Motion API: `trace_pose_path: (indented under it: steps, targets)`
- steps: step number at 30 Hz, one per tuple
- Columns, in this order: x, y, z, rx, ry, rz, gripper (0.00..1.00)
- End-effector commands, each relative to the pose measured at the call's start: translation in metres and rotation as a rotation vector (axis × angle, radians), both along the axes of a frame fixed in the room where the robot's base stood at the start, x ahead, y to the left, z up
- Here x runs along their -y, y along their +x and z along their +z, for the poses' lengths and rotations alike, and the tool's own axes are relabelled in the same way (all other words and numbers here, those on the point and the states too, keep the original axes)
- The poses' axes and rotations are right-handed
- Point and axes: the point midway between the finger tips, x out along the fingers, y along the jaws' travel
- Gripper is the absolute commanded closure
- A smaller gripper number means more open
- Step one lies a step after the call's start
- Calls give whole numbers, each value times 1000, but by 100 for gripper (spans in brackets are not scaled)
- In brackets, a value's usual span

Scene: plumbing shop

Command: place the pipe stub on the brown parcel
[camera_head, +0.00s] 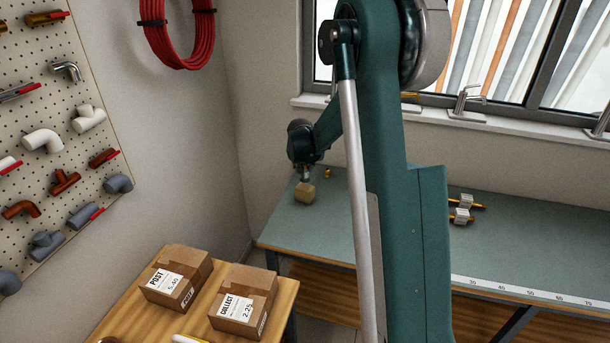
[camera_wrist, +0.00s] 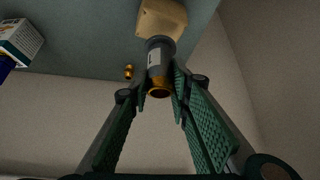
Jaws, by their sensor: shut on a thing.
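The pipe stub (camera_wrist: 158,62), a grey cylinder with a light label and a copper-coloured open end, is between the fingertips of my gripper (camera_wrist: 161,90) in the wrist view. My gripper is shut on it. Its far end meets or overlaps a tan block (camera_wrist: 162,20); I cannot tell whether they touch. In the head view, my gripper (camera_head: 305,174) is just above that block on the green bench, and the stub is hardly visible. Two brown cardboard parcels stand at lower left: one labelled POST (camera_head: 190,266), one labelled COLLECT (camera_head: 258,281).
A small brass fitting (camera_head: 327,174) lies on the green bench (camera_head: 325,225) near the block. Yellow-handled items (camera_head: 463,208) lie farther right, with a ruler strip (camera_head: 530,293) along the front edge. The parcels share a wooden table (camera_head: 150,309). A gap separates table and bench.

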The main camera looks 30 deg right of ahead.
Motion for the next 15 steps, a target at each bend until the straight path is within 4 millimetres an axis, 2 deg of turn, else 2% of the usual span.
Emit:
trace_pose_path:
  steps: [8, 15]
  targets:
    - [0, 0, -3, 0, 0, 0, 100]
    - [0, 0, -26, 0, 0, 0, 100]
